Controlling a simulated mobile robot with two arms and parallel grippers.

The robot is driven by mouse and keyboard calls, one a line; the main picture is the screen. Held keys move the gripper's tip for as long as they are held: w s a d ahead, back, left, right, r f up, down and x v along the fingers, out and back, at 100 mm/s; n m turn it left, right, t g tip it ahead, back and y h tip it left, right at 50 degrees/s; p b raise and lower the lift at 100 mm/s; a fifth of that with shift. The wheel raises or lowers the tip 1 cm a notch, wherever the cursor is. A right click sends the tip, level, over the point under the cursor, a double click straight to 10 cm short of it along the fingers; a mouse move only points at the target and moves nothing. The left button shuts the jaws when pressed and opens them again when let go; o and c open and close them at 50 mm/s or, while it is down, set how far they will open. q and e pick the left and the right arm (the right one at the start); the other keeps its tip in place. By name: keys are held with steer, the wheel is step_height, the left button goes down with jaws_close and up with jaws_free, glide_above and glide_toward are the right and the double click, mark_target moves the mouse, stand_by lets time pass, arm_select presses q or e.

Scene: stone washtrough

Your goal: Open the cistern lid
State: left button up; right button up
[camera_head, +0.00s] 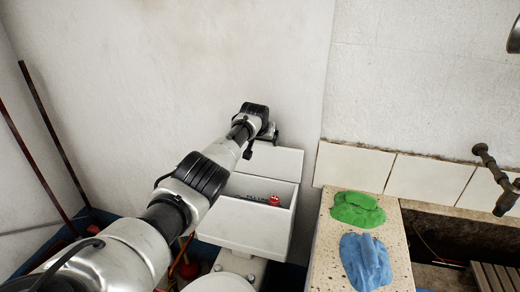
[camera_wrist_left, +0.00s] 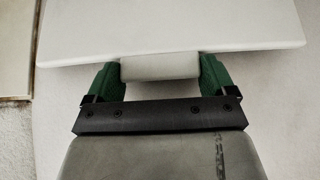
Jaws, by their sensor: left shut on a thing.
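The white cistern (camera_head: 243,222) stands against the wall, with its top open and a red part (camera_head: 274,200) visible inside. Its white lid (camera_head: 280,162) is raised at the back, tilted up toward the wall. My left gripper (camera_head: 272,138) is at the lid's far edge, its fingers mostly hidden by the wrist in the head view. In the left wrist view, the green fingers of the gripper (camera_wrist_left: 159,72) are shut on a white tab of the lid (camera_wrist_left: 160,67), one finger on each side. The lid's panel (camera_wrist_left: 170,30) extends beyond the tab.
A speckled stone ledge (camera_head: 325,250) on the right holds a green cloth (camera_head: 357,209) and a blue cloth (camera_head: 365,261). A tap (camera_head: 494,178) juts over the trough at far right. Two dark red poles (camera_head: 45,125) lean at the left wall.

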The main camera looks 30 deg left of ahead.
arm_select(q)
steer(key=shift+w+a+r, duration=0.15)
steer(key=shift+w, duration=0.05)
stand_by(0.3)
steer(key=o, duration=1)
steer(key=shift+c, duration=0.2)
steer(key=shift+o, duration=0.7)
